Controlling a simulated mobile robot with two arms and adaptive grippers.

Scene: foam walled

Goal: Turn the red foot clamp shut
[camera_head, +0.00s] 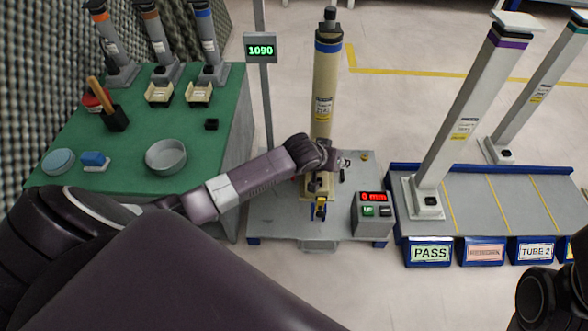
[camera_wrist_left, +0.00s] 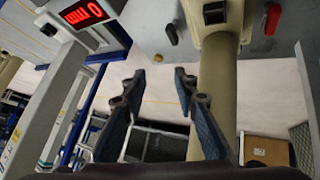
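A tan tube (camera_head: 326,85) stands upright on the grey platform (camera_head: 270,215), and its foot also shows in the left wrist view (camera_wrist_left: 215,70). My left gripper (camera_wrist_left: 157,82) is open and empty, beside the tube. Its fingers are not clear in the head view.
A control box (camera_head: 371,215) reading 0 mm stands at the platform's right. A pole with a 1090 display (camera_head: 260,48) rises behind. The green table (camera_head: 130,130) with tubes and dishes is left; the grey rack (camera_head: 485,210) with labelled bins is right.

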